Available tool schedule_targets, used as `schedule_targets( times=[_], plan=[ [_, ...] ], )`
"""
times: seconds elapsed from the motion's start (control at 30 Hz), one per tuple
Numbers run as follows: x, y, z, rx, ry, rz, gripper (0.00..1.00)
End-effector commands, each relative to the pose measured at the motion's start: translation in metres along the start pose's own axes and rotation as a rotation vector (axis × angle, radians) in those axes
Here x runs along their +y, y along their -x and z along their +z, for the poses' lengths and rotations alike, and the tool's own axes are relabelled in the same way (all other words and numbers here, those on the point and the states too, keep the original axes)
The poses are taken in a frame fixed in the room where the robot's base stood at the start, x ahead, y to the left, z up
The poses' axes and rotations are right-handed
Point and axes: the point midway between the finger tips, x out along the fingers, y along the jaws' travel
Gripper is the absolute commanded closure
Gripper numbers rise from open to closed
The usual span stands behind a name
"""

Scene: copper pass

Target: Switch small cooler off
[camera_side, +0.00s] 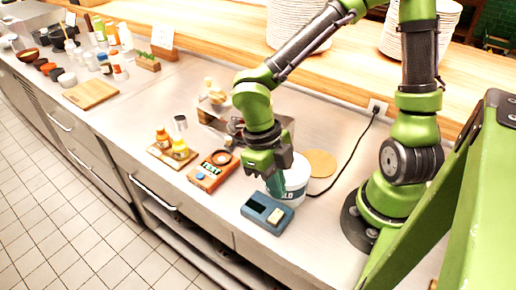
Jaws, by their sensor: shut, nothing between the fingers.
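A blue box (267,214) with a cream-coloured switch or key on its top lies near the counter's front edge. A white round tub (297,180) with dark lettering, partly hidden, stands just behind it; it may be the small cooler. My gripper (276,192) points down, shut and empty, just above the back of the blue box and in front of the tub. I cannot tell whether its tips touch the box. The switch's position is too small to read.
An orange device (214,171) with a green display lies left of the blue box. A dark cable (352,160) runs from a wall socket towards the tub. A round tan board (321,163) lies behind the tub.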

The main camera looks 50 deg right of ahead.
Motion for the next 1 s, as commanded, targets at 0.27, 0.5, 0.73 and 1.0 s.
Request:
schedule_targets(
  times=[0.27,0.5,0.73,1.0],
  plan=[
    [0.001,-0.04,0.006,0.003,0.003,0.001,1.0],
    [0.0,-0.052,0.011,0.001,0.001,0.001,1.0],
    [0.0,-0.053,0.011,-0.001,-0.001,0.001,1.0],
    [-0.009,-0.065,0.015,0.001,-0.002,-0.001,1.0]
  ],
)
